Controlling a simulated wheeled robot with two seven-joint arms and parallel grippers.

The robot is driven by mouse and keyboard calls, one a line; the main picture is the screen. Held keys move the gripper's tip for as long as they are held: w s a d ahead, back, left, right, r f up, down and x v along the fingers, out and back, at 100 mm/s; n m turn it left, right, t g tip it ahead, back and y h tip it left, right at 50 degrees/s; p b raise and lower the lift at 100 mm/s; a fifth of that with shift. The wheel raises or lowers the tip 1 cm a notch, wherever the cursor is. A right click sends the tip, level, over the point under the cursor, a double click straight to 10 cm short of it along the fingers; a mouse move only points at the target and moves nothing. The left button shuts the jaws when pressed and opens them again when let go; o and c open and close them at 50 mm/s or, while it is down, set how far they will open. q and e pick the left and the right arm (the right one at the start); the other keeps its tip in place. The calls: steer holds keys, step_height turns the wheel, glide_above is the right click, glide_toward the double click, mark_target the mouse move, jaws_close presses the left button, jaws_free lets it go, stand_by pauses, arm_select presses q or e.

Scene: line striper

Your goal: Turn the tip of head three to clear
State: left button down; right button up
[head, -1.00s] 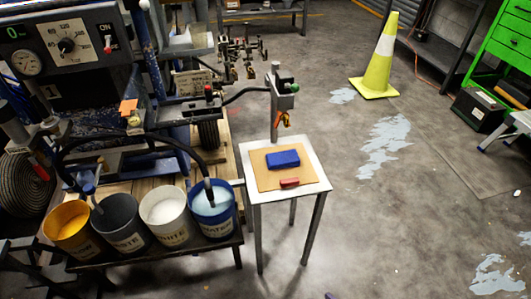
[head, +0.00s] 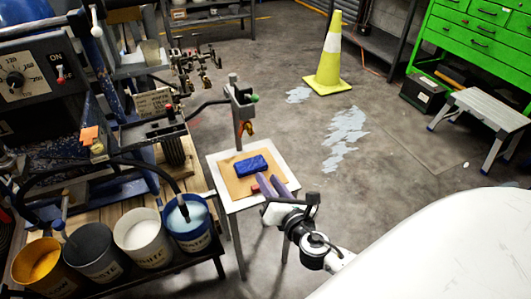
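A spray head on a grey post (head: 236,105) stands at the back of a small white-topped stand (head: 218,171). It has a green knob (head: 254,98) and an orange-yellow tip (head: 248,129) hanging below. Its number is not readable, and the tip's exact angle is too small to tell. Several more heads (head: 195,68) sit on the machine's bar behind. My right gripper (head: 268,180) has two purple fingers, slightly apart and empty, over the stand's front right edge. It is below and to the right of the tip, not touching it. My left gripper is out of view.
A blue block (head: 252,166) and a partly hidden red item (head: 255,188) lie on the stand's tan board. Paint buckets (head: 140,240) stand at the left with a black hose (head: 110,164). The floor right of the stand is open toward a yellow cone (head: 328,65) and step stool (head: 480,110).

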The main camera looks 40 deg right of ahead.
mark_target(251, 131)
steer(key=w+d+r+n+t, duration=0.2)
steer(key=w+r+n, duration=0.2)
steer(key=r+n, duration=0.2)
steer(key=shift+b+x, duration=0.5)
steer(key=shift+x, duration=4.05)
steer(key=shift+a+r, duration=0.1)
steer(key=shift+r, duration=0.05)
jaws_close()
